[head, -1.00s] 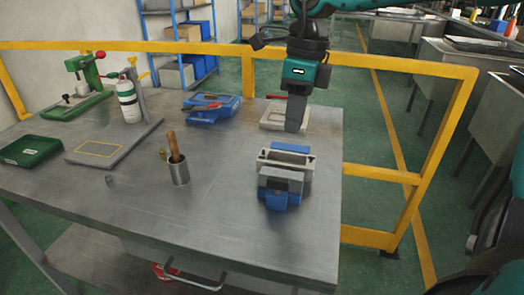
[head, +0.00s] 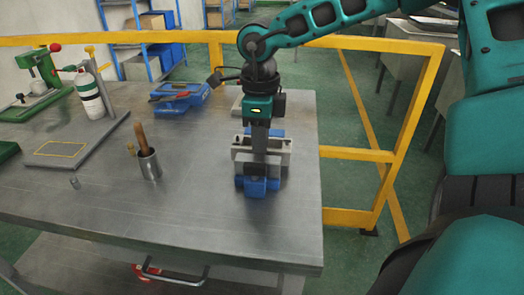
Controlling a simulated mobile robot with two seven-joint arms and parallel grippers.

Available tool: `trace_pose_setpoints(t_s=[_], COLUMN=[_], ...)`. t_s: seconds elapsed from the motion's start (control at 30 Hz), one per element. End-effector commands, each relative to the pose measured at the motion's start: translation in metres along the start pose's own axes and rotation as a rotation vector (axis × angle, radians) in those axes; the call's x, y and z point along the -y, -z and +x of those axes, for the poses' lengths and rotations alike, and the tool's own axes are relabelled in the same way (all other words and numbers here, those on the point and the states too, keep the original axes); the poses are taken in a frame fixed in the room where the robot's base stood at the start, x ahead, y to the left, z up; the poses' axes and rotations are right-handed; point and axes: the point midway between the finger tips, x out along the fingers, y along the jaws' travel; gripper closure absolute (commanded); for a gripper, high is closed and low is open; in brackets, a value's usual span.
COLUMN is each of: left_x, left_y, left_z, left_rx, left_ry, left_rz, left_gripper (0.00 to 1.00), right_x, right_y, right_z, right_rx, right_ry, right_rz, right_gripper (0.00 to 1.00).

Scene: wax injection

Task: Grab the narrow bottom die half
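My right gripper (head: 259,148) points straight down over a blue and grey vise-like fixture (head: 255,186) near the table's right side. Its dark grey fingers overlap the fixture's middle, and I cannot tell whether they are apart or closed, or touch anything. A pale grey bar-like part (head: 242,146) of the fixture shows on both sides of the fingers. I cannot make out the narrow bottom die half for certain; the gripper hides the fixture's middle. My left gripper is not in view.
A pale flat piece (head: 237,106) lies behind the gripper, partly hidden. A blue tray (head: 182,99) with red-handled tools stands at the back. A metal cup (head: 150,166) with a wooden-handled tool stands left. A yellow railing (head: 356,154) runs behind and right of the table.

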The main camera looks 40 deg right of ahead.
Motion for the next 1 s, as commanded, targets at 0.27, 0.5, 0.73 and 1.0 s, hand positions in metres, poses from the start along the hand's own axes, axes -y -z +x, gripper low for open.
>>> trace_pose_setpoints(t_s=[0.27,0.5,0.73,1.0], left_x=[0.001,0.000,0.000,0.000], left_y=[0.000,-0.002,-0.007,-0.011], left_z=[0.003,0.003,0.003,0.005], left_rx=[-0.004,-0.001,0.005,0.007], left_ry=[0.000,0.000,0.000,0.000], left_rz=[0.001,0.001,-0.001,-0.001], left_gripper=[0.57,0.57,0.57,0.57], right_x=[0.000,0.000,0.000,0.000], right_y=[0.000,0.000,0.000,0.000], right_z=[0.016,0.016,0.018,0.019], right_rx=[0.001,0.001,0.001,0.001], right_ry=[0.000,0.000,0.000,0.000], right_rz=[0.000,0.000,0.000,0.000], right_gripper=[0.85,0.85,0.85,0.85])
